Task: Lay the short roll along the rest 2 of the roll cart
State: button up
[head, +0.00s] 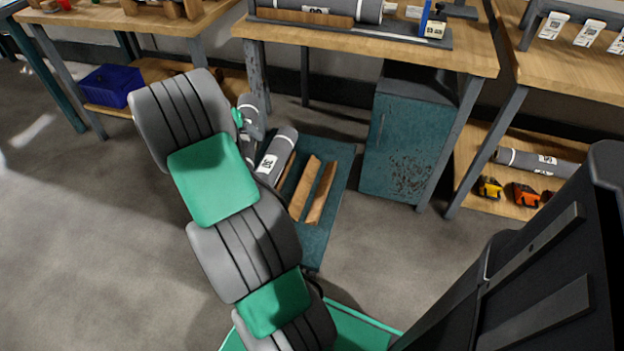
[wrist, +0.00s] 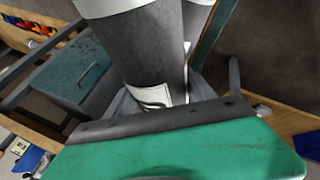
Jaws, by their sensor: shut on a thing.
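The short roll (head: 248,103), grey with a white label, is in my gripper (head: 256,131), which is shut on it. In the head view my arm hides part of both. In the wrist view the held roll (wrist: 150,50) fills the top middle, with its label near the gripper's dark edge (wrist: 155,120). The roll cart (head: 335,170) has a teal deck with slanting wooden strips (head: 318,190) that form rests. The strips at the right have no roll on them. Another grey roll (head: 280,147) lies at the cart's left, just beside the held roll. I cannot read which rest is 2.
A teal cabinet (head: 405,145) stands right of the cart. A workbench (head: 370,40) with a large roll stands behind. A blue bin (head: 108,86) sits on a low shelf at the left. The right shelf holds another roll (head: 535,162). Open floor lies left of my arm.

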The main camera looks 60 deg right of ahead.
jog(key=s+d+f+m+g+b, duration=0.1)
jog(key=s+d+f+m+b, duration=0.1)
jog(key=s+d+f+b, duration=0.2)
jog(key=s+d+f+m+y+b, duration=0.1)
jog(key=s+d+f+b, duration=0.3)
jog(key=s+d+f, duration=0.7)
notch_tip(320, 180, down, 4)
jog(key=shift+f+m+g, duration=0.1)
jog(key=shift+m+g, duration=0.3)
jog(key=shift+m, duration=0.2)
jog(key=shift+s+a, duration=0.1)
jog(key=shift+s, duration=0.05)
